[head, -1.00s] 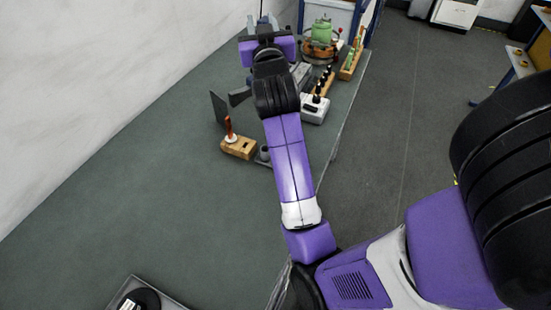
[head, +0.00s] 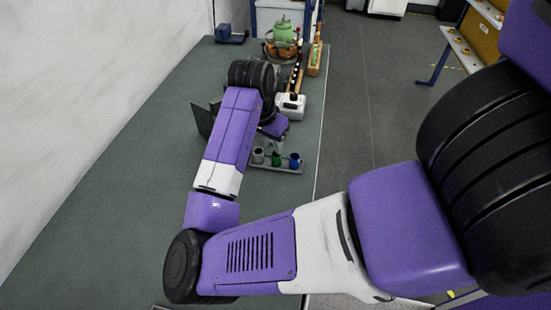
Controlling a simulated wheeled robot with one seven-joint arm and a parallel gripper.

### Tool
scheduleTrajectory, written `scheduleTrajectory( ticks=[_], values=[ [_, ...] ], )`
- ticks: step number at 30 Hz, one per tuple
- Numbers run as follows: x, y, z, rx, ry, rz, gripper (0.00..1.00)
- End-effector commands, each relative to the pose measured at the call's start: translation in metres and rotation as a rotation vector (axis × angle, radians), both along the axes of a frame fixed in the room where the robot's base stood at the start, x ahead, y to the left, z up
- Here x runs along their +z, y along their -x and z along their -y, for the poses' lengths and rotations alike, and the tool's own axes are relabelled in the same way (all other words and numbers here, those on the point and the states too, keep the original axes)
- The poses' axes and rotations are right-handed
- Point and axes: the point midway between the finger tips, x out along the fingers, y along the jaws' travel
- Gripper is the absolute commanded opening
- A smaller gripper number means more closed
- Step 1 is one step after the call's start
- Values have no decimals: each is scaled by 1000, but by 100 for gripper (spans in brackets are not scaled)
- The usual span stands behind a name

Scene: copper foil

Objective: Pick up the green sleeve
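The green sleeve (head: 276,159) is a small green cylinder. It stands upright in the middle of a grey tray (head: 290,170), between a grey sleeve (head: 258,155) on the left and a blue sleeve (head: 294,160) on the right. My gripper (head: 272,146) is just behind and above the tray, pointing down near the green sleeve. It is small and partly hidden by my arm, so I cannot tell whether its fingers are apart or touch anything.
A white box (head: 290,106) with dark knobs stands behind the tray near the bench's right edge. A dark upright plate (head: 202,119) is left of my arm. A green pot (head: 283,34) on an orange base stands farther back. The bench's left front is clear.

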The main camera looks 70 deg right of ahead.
Motion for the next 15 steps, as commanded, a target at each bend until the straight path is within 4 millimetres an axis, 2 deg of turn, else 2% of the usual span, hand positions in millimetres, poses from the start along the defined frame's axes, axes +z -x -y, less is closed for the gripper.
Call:
scheduleTrajectory(
  ticks=[8, 15],
  values=[
    [-25, 3, 8, 1, 3, -1, 32],
    [-58, 8, 18, 2, 3, -1, 32]
  ],
)
